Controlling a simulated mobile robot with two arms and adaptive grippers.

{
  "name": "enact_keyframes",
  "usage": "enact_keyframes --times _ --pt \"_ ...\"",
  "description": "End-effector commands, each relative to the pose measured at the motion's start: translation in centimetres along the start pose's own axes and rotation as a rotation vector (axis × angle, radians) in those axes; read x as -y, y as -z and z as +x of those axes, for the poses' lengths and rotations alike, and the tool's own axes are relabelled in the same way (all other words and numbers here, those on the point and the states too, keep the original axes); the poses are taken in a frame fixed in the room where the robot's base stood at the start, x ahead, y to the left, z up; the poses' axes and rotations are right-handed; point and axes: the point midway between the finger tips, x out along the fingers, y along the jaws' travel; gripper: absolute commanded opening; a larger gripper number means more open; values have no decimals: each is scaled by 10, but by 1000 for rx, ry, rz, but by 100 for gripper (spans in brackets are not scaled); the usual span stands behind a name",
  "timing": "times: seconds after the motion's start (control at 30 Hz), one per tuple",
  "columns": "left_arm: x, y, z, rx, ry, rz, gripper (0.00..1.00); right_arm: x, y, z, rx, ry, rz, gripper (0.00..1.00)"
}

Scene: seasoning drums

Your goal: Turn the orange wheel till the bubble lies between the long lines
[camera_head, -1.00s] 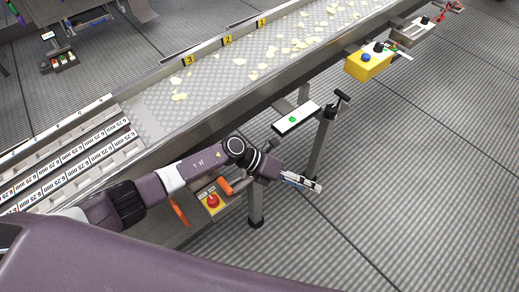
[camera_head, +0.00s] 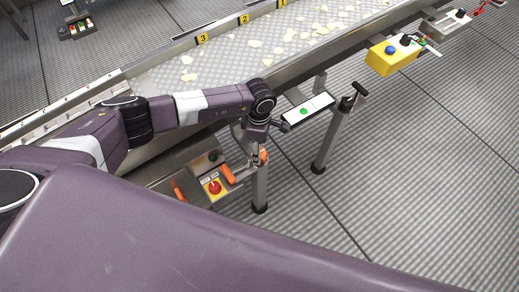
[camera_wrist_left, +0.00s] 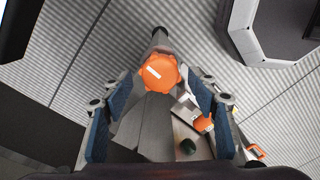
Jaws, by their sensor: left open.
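The orange wheel (camera_wrist_left: 160,73) is a round knob with a white mark, facing the left wrist camera. In the head view a bit of it (camera_head: 263,156) shows on top of a conveyor leg, mostly behind my gripper. My left gripper (camera_head: 257,154) points down at the wheel. In the wrist view its two blue-padded fingers (camera_wrist_left: 160,88) are open on either side of the wheel, with no clear contact. A white level plate (camera_head: 322,101) shows a green bubble (camera_head: 304,111) slightly left of its middle; its lines are too small to read. My right gripper is not in view.
The conveyor (camera_head: 215,72) with pale chips runs above the wheel. A red switch on a yellow plate (camera_head: 215,187) and orange handles (camera_head: 228,173) sit close left of the gripper. A second leg (camera_head: 325,140) stands to the right. A yellow box (camera_head: 392,58) hangs further right.

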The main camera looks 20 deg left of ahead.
Motion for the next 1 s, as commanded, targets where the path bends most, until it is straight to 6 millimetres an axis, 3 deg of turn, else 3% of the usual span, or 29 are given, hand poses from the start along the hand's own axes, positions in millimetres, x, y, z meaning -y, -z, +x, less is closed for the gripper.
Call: enact_keyframes --times 0.2,0.47,0.83,1.0 --pt "0 0 16 0 1 -1 54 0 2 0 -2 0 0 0" --pt "0 0 17 1 0 -1 53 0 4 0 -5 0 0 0" --pt "0 0 16 1 0 -2 12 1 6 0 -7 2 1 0" --pt "0 0 16 1 0 -9 12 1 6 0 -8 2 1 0"
